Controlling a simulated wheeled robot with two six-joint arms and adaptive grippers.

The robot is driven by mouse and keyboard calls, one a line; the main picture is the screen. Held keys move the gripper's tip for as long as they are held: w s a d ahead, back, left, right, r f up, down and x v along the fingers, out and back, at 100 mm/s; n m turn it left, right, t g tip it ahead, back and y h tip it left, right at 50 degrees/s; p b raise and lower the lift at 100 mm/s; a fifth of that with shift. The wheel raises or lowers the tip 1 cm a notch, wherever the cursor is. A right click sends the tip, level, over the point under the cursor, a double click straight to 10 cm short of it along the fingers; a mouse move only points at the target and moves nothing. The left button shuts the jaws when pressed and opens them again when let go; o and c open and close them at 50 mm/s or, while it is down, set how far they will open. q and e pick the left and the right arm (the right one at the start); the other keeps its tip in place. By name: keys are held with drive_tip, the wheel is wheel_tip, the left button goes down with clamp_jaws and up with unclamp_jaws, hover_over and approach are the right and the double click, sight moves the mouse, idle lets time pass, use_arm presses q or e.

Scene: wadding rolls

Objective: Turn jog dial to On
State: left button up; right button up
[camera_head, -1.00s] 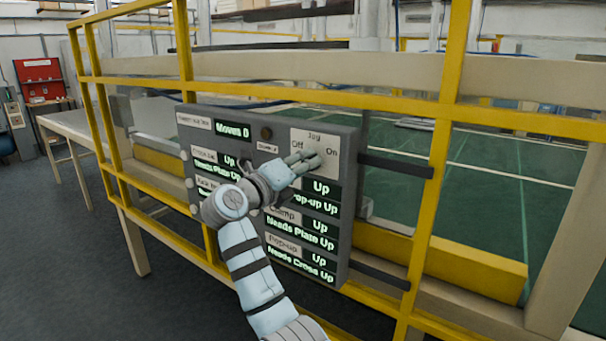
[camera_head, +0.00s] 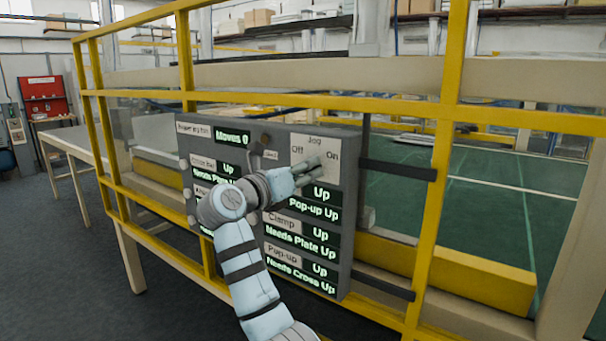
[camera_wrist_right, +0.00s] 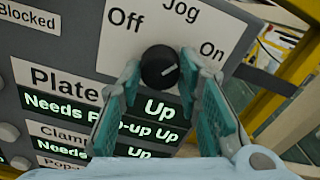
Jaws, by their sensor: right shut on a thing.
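The jog dial (camera_wrist_right: 160,67) is a round black knob on the white Jog plate (camera_wrist_right: 110,50), between the words Off and On. My left gripper is not in view.
A long table (camera_head: 75,142) stands at left.

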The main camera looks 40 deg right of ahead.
idle(0.3)
drive_tip(key=o, duration=1.2)
drive_tip(key=shift+d, duration=0.1)
drive_tip(key=shift+c, duration=0.2)
drive_tip(key=v, duration=1.2)
